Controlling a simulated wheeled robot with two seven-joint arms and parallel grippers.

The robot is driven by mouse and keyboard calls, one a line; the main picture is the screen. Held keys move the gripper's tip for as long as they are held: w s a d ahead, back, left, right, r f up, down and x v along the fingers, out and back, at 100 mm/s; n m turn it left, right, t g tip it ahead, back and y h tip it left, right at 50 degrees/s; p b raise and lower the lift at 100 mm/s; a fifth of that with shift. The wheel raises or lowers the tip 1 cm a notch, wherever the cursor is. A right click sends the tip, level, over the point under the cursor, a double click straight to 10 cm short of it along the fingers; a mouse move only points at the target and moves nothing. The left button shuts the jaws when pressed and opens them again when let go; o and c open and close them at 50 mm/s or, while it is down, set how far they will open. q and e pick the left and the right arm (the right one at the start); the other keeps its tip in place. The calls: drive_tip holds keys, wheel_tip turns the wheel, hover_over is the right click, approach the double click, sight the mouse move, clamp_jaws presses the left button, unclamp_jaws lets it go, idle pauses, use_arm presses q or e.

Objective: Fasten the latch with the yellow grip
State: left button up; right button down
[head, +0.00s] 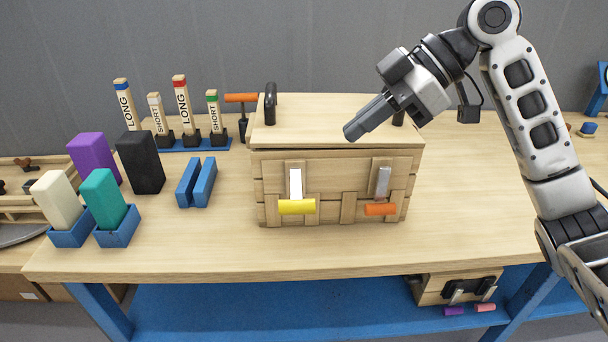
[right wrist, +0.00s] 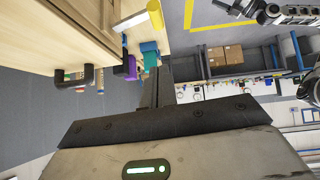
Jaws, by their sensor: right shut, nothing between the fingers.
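A wooden crate (head: 330,212) with a closed lid (head: 335,135) stands on the table. On its front are two latches: the left one has a yellow grip (head: 297,207) below a pale metal plate (head: 295,182), the right one an orange grip (head: 380,209) below a grey plate. Both grips hang low on the crate's front. The yellow grip also shows in the right wrist view (right wrist: 155,14). My right gripper (head: 352,132) is shut and empty, above the lid's front right part, its fingers pointing down-left.
Black handles (head: 270,103) stand on the lid. Left of the crate are blue holders (head: 196,182), a black block (head: 140,162), purple, teal and cream blocks, and labelled sticks (head: 183,103) behind. A smaller crate (head: 432,289) sits on the blue lower shelf.

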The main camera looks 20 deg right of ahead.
use_arm(q)
drive_tip(key=shift+s+f, duration=0.15)
drive_tip(key=shift+s, duration=0.2)
use_arm(e)
drive_tip(key=shift+s, duration=0.1)
hover_over(291, 201)
drive_tip(key=s+d, duration=0.1)
drive_tip(key=d, duration=0.2)
drive_tip(key=f, duration=0.7)
drive_tip(key=shift+s+a, duration=0.15)
drive_tip(key=shift+s, duration=0.05)
wheel_tip(291, 201, down, 3)
drive_tip(key=shift+w+r, duration=0.1)
drive_tip(key=shift+r, duration=0.05)
use_arm(q)
drive_tip(key=shift+w+r, duration=0.1)
drive_tip(key=shift+r, duration=0.1)
use_arm(e)
drive_tip(key=shift+f, duration=0.75)
